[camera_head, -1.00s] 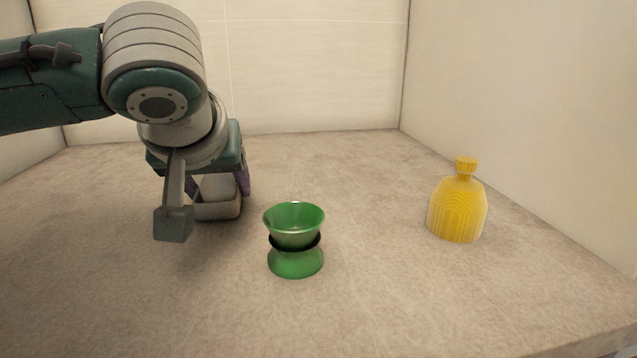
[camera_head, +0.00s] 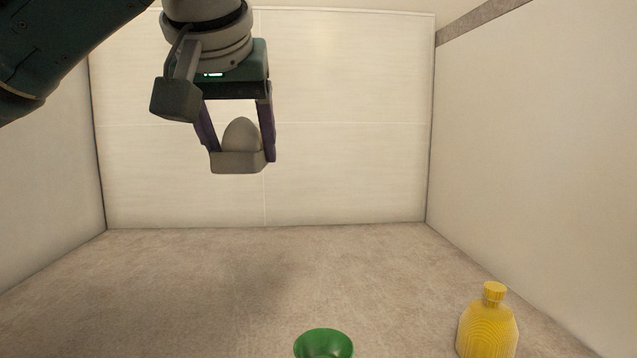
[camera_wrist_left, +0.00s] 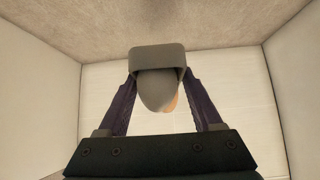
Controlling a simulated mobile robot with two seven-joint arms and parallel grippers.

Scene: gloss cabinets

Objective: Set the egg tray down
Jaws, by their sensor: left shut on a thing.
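The egg tray (camera_head: 238,163) is a small grey-beige tray with a grey egg (camera_head: 241,135) standing in it. My left gripper (camera_head: 240,155) is shut on the tray, with one purple finger at each side. It holds the tray level in the air, well above the counter and in front of the back wall. In the left wrist view the tray (camera_wrist_left: 158,58) shows between the fingers, with the grey egg (camera_wrist_left: 157,90) and a bit of an orange-tan egg (camera_wrist_left: 171,103) beside it. My right gripper is not in view.
A green cup-shaped stand (camera_head: 323,343) is at the bottom edge, partly cut off. A yellow ribbed bottle (camera_head: 488,325) stands on the right. The counter (camera_head: 200,290) is clear at the left and back. Walls (camera_head: 350,120) enclose it at the back and both sides.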

